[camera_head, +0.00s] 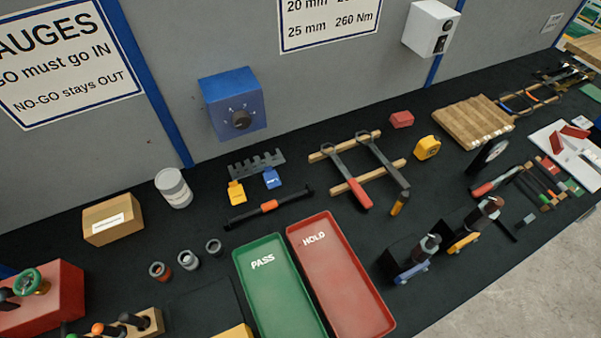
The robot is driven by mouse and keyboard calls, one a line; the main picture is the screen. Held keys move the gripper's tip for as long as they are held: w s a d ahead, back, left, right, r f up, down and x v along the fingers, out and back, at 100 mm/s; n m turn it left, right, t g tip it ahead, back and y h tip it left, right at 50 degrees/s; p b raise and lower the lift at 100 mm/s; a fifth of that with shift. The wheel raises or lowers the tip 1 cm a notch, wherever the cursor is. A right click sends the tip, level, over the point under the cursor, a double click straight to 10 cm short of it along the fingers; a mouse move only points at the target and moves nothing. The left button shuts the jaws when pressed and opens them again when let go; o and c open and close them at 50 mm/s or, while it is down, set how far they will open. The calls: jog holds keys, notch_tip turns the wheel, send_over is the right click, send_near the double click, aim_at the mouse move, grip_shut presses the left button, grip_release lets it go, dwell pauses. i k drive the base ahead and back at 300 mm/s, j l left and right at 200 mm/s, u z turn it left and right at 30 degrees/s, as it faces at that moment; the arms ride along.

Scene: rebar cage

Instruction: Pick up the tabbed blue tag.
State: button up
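The blue tag (272,178) has small white lettering and lies at the front edge of a dark toothed rack (256,163), toward its right end. A yellow tag (236,193) sits beside it to the left, apart from it. Whether the blue tag hangs from the rack or only rests against it is too small to tell. Its tab is not clearly visible. My gripper does not show in this view.
A dark bar with an orange band (269,206) lies just in front of the tags. The green PASS tray (262,262) and red HOLD tray (328,240) are nearer. Two wrenches on wooden rails (327,153) lie right. A blue dial box (235,103) is on the wall behind.

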aim_at(272, 179)
jog(key=i+l+u, duration=0.1)
jog(key=l, duration=0.65)
jog(key=i+l+u, duration=0.15)
jog(key=l, duration=0.6)
jog(key=l+u, duration=0.1)
jog(key=l, duration=0.65)
jog(key=i+l, duration=0.15)
jog(key=l, duration=0.15)
jog(key=i+l+u, duration=0.15)
jog(key=i+l, duration=0.2)
jog(key=l, duration=0.2)
jog(key=i+j+u, duration=0.15)
jog(key=i+u, duration=0.15)
jog(key=i, duration=0.55)
